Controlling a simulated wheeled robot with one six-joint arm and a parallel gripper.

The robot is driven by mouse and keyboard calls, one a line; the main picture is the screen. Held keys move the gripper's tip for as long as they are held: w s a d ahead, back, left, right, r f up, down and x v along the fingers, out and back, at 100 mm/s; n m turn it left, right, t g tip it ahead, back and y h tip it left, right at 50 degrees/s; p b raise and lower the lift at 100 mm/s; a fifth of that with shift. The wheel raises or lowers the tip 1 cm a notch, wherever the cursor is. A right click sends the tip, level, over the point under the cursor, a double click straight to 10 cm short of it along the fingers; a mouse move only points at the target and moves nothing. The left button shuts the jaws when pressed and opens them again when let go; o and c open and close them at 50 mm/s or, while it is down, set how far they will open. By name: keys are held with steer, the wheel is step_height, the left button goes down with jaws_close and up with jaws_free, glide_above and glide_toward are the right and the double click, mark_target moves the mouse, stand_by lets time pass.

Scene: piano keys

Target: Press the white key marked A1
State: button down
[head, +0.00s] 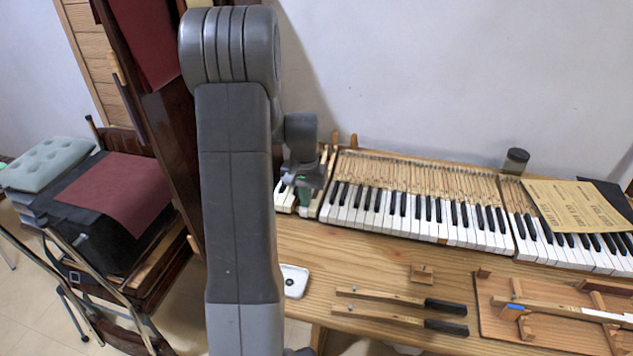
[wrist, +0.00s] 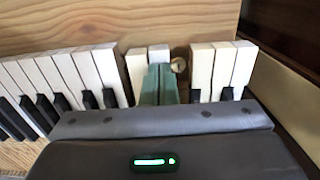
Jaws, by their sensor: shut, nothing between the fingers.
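The white keys (head: 400,222) run along the keyboard in the head view, and several also show in the wrist view (wrist: 222,68). I cannot read an A1 marking on any of them. My gripper (head: 304,194) is at the left end of the keyboard in the head view. Its green fingers (wrist: 158,85) are together and empty. In the wrist view they overlap a white key (wrist: 158,54), beside another white key (wrist: 136,75). Whether the fingertips touch that key or hover above it, I cannot tell. My gripper body hides the keys' far parts.
A gap with a round wooden piece (wrist: 178,65) lies right of the fingers. A dark jar (head: 516,161) and paper (head: 575,205) lie at right.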

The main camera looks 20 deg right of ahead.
steer(key=shift+f, duration=0.1)
step_height(320, 180, up, 9)
steer(key=p, duration=0.6)
steer(key=shift+p, duration=0.4)
stand_by(0.4)
step_height(320, 180, down, 8)
steer(key=b, duration=0.6)
steer(key=shift+a, duration=0.1)
